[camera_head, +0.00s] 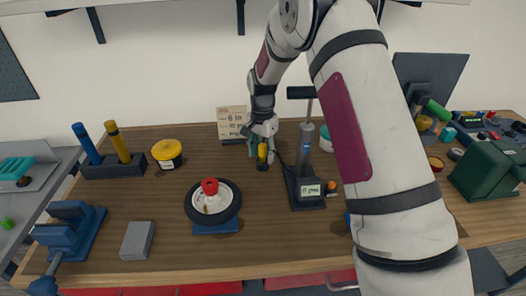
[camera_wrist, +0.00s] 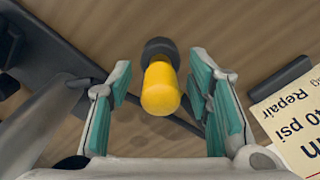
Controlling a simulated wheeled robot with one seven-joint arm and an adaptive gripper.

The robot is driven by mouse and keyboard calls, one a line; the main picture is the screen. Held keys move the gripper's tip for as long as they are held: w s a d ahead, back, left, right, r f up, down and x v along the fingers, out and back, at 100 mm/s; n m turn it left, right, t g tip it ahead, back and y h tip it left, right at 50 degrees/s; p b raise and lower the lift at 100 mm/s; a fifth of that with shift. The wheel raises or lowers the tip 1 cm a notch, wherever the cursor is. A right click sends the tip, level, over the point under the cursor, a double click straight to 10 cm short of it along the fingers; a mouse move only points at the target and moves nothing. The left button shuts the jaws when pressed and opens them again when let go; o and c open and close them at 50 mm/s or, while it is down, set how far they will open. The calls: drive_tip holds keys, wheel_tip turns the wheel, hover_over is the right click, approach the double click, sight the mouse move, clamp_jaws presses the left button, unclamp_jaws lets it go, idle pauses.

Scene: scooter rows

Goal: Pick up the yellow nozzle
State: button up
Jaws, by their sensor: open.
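The yellow nozzle (camera_head: 263,152) stands on the wooden workbench (camera_head: 165,225) near its back middle, with a dark part at its base. In the wrist view the nozzle (camera_wrist: 161,90) shows its rounded yellow end towards the camera, with a dark grey collar behind it. My gripper (camera_head: 259,143) is at the nozzle from above. In the wrist view my gripper (camera_wrist: 161,95) is open, with one teal-padded finger on each side of the nozzle. There are visible gaps between the pads and the nozzle, and nothing is held.
A grey floor pump (camera_head: 306,160) stands just right of the nozzle. A paper sign (camera_head: 232,123) stands behind left. A wheel with a red hub (camera_head: 211,200) lies in front left, and a yellow round container (camera_head: 167,152) sits farther left. Bare wood lies left of the nozzle.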

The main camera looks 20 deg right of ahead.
drive_tip(key=shift+f, duration=0.2)
clamp_jaws()
drive_tip(key=shift+r, duration=0.1)
